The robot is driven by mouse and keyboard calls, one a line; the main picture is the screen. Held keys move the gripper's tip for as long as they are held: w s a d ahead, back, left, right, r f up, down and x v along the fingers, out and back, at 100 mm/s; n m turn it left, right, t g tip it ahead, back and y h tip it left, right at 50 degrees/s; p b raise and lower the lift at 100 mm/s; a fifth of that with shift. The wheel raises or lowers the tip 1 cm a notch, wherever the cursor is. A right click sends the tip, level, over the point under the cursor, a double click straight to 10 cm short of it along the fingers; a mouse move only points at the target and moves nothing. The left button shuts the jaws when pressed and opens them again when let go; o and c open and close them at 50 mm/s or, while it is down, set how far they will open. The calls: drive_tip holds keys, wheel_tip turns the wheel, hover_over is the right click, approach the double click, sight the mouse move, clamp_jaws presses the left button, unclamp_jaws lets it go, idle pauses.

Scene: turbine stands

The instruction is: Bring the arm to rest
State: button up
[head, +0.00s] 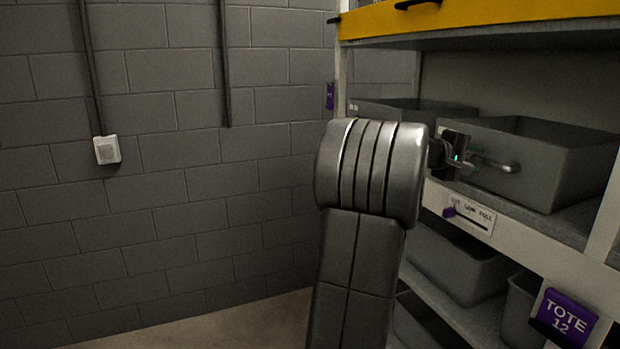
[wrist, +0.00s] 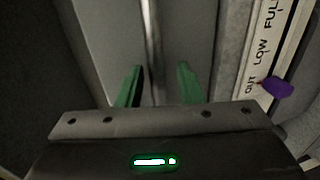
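My arm (head: 365,200) rises in the middle of the head view, its rounded elbow high and its end turned right toward the shelf. My gripper (head: 462,160) is partly hidden behind the elbow and stands close in front of a grey tote (head: 560,165) on the middle shelf. In the wrist view my gripper (wrist: 159,68) has its two green fingers apart. A pale bar runs between them farther off, not visibly clamped. A silver handle-like bar (head: 497,164) shows beside the gripper in the head view; whether they touch I cannot tell.
The shelf rack (head: 510,232) fills the right side, with more grey totes (head: 465,265) below and a yellow top edge (head: 470,14). A label with a purple slider (head: 449,211) is on the shelf edge. The block wall (head: 200,200) is left, with open space before it.

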drive_tip(key=shift+v, duration=0.9)
drive_tip(key=shift+s+f, duration=0.1)
drive_tip(key=shift+f, duration=0.05)
